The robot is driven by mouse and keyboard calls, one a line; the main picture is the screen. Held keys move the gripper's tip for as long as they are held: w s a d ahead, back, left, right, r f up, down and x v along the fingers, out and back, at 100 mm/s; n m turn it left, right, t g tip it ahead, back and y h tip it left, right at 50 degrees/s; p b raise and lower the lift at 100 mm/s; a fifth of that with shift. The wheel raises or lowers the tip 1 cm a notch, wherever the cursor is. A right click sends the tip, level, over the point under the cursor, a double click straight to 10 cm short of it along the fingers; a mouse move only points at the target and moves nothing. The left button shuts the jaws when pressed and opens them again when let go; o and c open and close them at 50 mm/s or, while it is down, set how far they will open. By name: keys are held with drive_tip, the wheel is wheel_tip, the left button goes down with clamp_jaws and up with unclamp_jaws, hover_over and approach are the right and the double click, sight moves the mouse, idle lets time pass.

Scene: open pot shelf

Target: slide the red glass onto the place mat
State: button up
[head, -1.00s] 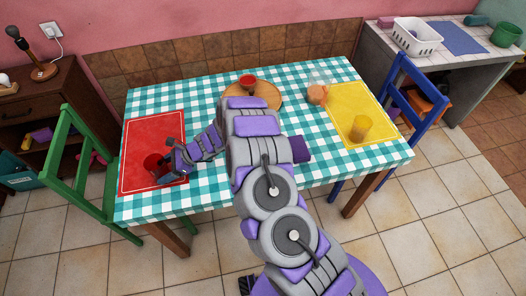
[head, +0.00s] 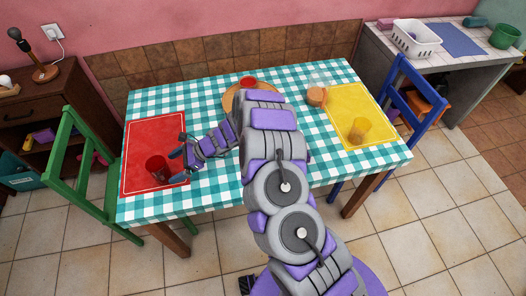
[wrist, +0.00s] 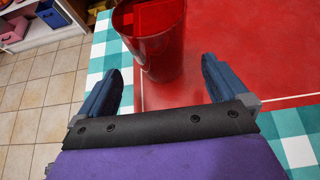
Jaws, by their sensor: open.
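The red glass (head: 157,169) stands upright on the red place mat (head: 150,137), near the mat's front right part. In the wrist view the red glass (wrist: 151,38) stands just beyond my fingertips, roughly between their lines, with the mat (wrist: 245,50) under and behind it. My gripper (head: 180,150) is open and empty, to the right of the glass, with its fingers pointing at it. In the wrist view my gripper (wrist: 162,75) shows its two fingers spread apart, with a gap to the glass.
A round wooden board (head: 231,104) with a red bowl (head: 248,81) is at the back. A yellow mat (head: 350,104) with a yellow glass (head: 359,130) and a jar (head: 317,95) are on the right. A green chair (head: 75,165) stands left. The checkered cloth (head: 215,182) in front is clear.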

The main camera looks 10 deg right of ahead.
drive_tip(key=p+v, duration=0.3)
drive_tip(key=v, duration=0.9)
drive_tip(key=shift+d, duration=0.25)
